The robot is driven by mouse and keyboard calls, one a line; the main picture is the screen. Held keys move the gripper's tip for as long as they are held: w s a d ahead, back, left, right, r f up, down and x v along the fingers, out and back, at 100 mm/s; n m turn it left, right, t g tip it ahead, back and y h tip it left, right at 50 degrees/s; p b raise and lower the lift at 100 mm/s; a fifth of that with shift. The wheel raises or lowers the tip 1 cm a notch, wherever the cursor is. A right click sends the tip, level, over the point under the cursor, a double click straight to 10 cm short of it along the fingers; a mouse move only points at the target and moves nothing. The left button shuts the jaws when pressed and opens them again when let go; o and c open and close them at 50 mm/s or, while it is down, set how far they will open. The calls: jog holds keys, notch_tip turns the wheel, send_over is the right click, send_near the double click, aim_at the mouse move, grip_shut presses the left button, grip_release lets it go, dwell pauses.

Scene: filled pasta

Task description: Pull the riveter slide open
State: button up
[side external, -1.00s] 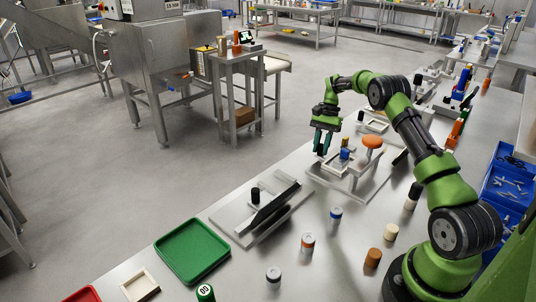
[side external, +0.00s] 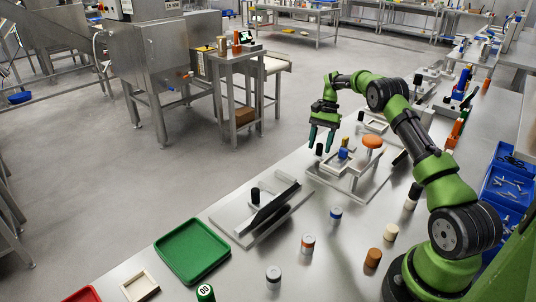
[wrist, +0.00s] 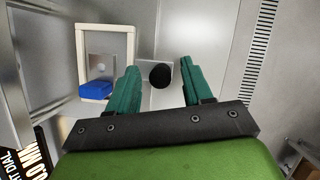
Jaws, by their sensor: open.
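The riveter fixture, which I take to be the one with the orange round knob (side external: 373,142), stands on a grey base plate (side external: 347,187) on the table. It carries a pale frame and a blue block (side external: 344,154). A black knob (side external: 320,149) sits at its far left end; I take it to be the slide's handle. My gripper (side external: 322,147) is open above this end. In the wrist view the black knob (wrist: 160,75) lies between the spread teal fingers (wrist: 159,72), with gaps on both sides. The pale frame (wrist: 134,50) and blue block (wrist: 95,91) are left of it.
A second fixture with a dark slanted plate (side external: 272,205) and its own black knob (side external: 255,194) stands nearer. Several small cylinders, such as a blue-capped one (side external: 336,216), stand right of it. A green tray (side external: 192,250) lies at the front left.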

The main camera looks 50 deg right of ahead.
jog(key=v, duration=0.6)
jog(key=shift+d+r, duration=0.2)
jog(key=shift+r, duration=0.1)
jog(key=shift+d, duration=0.1)
jog(key=s+a+r+n+t+h, duration=0.25)
jog(key=a+r, duration=0.25)
jog(key=a, duration=0.3)
jog(key=s+a+r+n+t+h, duration=0.1)
jog(key=s+a+r+n, duration=0.3)
jog(key=a, duration=0.4)
jog(key=s+a+r+n+t, duration=0.2)
jog(key=s+a+r, duration=0.1)
jog(key=s+a, duration=0.5)
jog(key=s+a+r+n+t+y, duration=0.1)
jog(key=s+a+r+n+t, duration=0.1)
jog(key=s+a, duration=0.6)
jog(key=shift+s+a+r+t, duration=0.15)
jog(key=shift+a+r+t, duration=0.3)
jog(key=shift+a, duration=0.2)
jog(key=shift+o, duration=0.2)
jog(key=shift+n, duration=0.25)
